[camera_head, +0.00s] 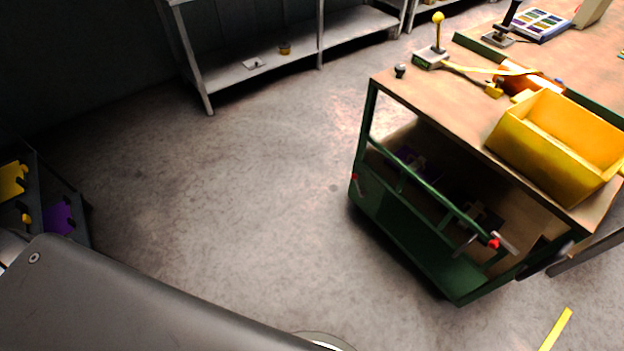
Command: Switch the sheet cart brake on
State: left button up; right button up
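A green-framed unit with a wooden top (435,102) stands at the right. It has a green rail (425,187) across its open near side and a green lower panel (410,235). A small red part (358,180) sits on its left post, and a red knob (494,243) with a grey bar beside it shows near its right end. I cannot tell whether this unit is the sheet cart or whether either red part is its brake. Neither of my grippers is in view.
A yellow bin (547,150) stands on the wooden top, with a yellow-knobbed lever (438,35) behind. Grey shelving (285,62) lines the back. A dark rack with yellow and purple pieces (57,216) is at the left edge. The concrete floor (230,170) between is clear.

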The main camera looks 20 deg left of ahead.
aim_at(354, 177)
jog(key=u, duration=0.15)
jog(key=k, duration=0.5)
jog(key=u, duration=0.75)
jog(key=i, duration=0.85)
jog(key=z, duration=2.1)
